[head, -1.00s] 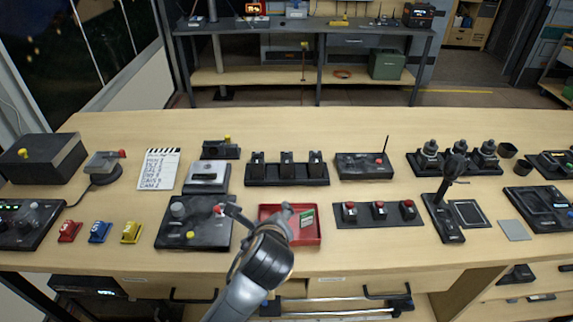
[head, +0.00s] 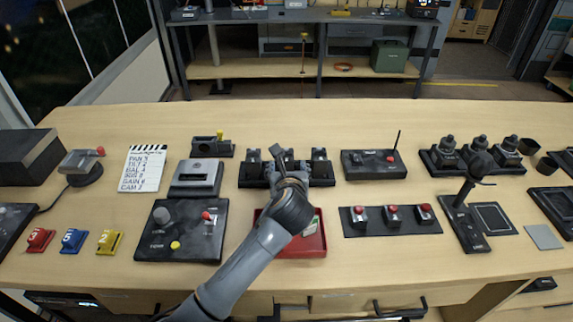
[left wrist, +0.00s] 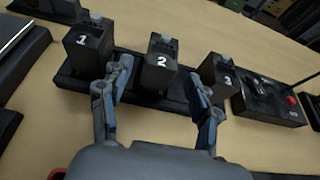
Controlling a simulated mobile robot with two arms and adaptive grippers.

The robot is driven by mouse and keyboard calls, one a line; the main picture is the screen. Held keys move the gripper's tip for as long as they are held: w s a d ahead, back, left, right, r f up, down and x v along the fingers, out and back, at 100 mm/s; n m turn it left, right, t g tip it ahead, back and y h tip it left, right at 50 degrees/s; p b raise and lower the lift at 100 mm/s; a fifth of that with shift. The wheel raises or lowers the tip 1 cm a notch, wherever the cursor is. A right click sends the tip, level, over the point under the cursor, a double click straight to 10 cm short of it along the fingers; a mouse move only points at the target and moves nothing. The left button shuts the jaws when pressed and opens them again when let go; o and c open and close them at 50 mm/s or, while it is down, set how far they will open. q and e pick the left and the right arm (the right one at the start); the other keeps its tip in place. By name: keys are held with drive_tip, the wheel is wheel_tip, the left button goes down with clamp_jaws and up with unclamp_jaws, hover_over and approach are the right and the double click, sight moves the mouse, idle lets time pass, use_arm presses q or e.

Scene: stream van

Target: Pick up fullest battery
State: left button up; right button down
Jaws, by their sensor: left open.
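Three black batteries stand upright in a dark rack (head: 258,184). In the left wrist view they carry white numbers: battery 1 (left wrist: 88,47), battery 2 (left wrist: 160,66) and battery 3 (left wrist: 222,75). Their charge cannot be read. My left gripper (head: 282,156) is over the rack, hiding part of the middle battery in the head view. In the left wrist view the gripper (left wrist: 160,88) is open, its fingers apart on either side of battery 2, with nothing held. Contact cannot be told. My right gripper is not in view.
A red tray (head: 312,246) lies under my forearm. A panel of red buttons (head: 390,220) stands at the front right.

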sight(287, 166)
use_arm(q)
drive_tip(key=shift+x, duration=2.1)
drive_tip(key=shift+w+a+f, duration=0.15)
drive_tip(key=shift+w+f, duration=0.15)
drive_tip(key=shift+w, duration=0.1)
drive_tip(key=c, duration=1.3)
drive_tip(key=shift+r, duration=0.1)
clamp_jaws()
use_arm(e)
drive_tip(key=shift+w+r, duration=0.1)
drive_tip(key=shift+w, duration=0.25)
